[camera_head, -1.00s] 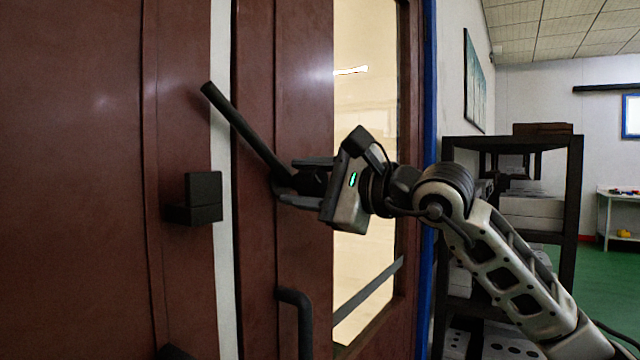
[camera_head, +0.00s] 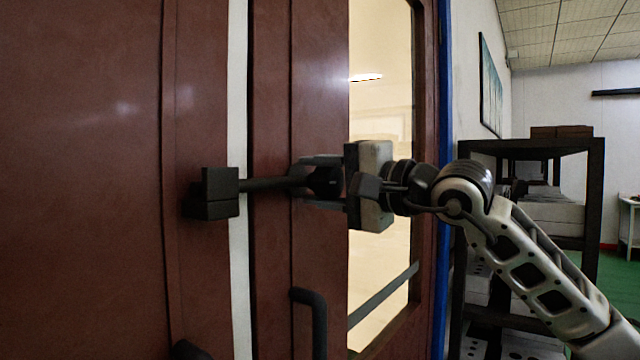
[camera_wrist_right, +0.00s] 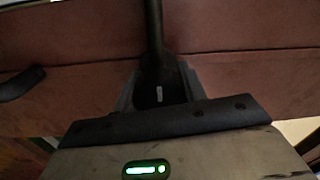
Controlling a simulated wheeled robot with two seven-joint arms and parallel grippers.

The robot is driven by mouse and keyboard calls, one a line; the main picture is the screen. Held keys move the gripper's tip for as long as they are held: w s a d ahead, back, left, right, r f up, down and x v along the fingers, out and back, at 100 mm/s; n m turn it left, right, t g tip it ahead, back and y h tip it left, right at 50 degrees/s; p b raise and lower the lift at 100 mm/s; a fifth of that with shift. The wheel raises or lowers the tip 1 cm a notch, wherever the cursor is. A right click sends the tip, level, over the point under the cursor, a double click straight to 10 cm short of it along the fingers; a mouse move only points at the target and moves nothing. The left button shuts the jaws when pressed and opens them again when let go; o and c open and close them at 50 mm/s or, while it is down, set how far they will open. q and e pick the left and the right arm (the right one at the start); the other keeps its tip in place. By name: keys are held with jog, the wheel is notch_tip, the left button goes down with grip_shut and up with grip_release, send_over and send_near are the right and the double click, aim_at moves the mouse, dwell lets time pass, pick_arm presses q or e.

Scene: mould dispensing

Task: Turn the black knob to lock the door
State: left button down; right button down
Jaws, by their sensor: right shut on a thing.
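The black knob (camera_head: 268,184) is on the reddish-brown door (camera_head: 320,60). Its bar lies nearly level and points left across the pale gap, with its end at the black latch block (camera_head: 211,193) on the left door panel. Whether the bar sits inside the block or only meets it, I cannot tell. My right gripper (camera_head: 305,180) is shut on the knob's hub; its fingers hide part of the hub. In the right wrist view the knob (camera_wrist_right: 155,60) runs up from between the fingers. My left gripper is out of view.
A black door handle (camera_head: 312,320) sits below the knob. The door has a tall glass pane (camera_head: 375,110). A dark rack (camera_head: 590,190) with pale boxes stands to the right, behind my right arm. Green floor (camera_head: 618,268) shows at the far right.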

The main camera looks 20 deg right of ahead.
dwell(0.4)
jog(key=c, duration=0.8)
grip_release()
pick_arm(q)
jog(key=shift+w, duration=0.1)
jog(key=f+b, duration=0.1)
jog(key=b, duration=0.2)
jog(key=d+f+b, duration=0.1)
jog(key=b, duration=0.3)
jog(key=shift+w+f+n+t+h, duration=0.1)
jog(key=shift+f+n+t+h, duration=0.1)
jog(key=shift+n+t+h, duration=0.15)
pick_arm(e)
jog(key=v, duration=1.6)
jog(key=shift+a, duration=0.15)
